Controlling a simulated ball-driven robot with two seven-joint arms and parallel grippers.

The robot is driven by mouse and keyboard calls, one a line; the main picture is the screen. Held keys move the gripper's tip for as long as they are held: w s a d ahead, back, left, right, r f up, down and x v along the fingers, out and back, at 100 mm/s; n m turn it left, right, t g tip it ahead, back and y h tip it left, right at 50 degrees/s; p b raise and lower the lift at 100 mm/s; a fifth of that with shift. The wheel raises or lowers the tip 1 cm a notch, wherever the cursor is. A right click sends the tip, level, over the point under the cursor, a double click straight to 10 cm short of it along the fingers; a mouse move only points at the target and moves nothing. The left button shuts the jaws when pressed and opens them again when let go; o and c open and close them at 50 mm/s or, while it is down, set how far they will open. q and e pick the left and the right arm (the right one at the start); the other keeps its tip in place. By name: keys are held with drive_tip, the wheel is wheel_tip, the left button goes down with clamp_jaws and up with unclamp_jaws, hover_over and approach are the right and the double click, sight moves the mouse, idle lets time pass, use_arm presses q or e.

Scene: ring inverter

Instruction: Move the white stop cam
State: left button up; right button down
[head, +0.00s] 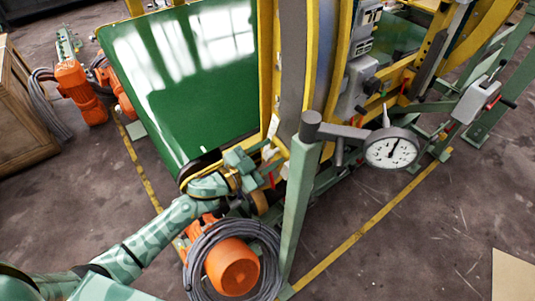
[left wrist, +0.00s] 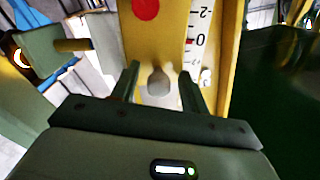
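My left gripper (head: 262,158) is at the lower part of the yellow ring frame (head: 265,60), beside the green belt. In the left wrist view, its two dark fingers (left wrist: 160,82) are apart, one on each side of a rounded pale grey-white knob (left wrist: 158,81), which appears to be the stop cam. Gaps show between the knob and both fingers. The knob sits in front of a yellow plate beside a white scale (left wrist: 197,40) with black marks. In the head view I cannot make out the knob clearly. My right gripper is not in view.
A green belt (head: 190,80) lies left of the ring. A green post (head: 296,205) and a round dial gauge (head: 391,148) stand close to the right of my left gripper. An orange motor (head: 232,267) with coiled cable is below. Open floor is at right.

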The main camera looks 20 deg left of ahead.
use_arm(q)
drive_tip(key=shift+s, duration=0.1)
drive_tip(key=p+v, duration=0.1)
drive_tip(key=v, duration=1.5)
drive_tip(key=shift+s, duration=0.1)
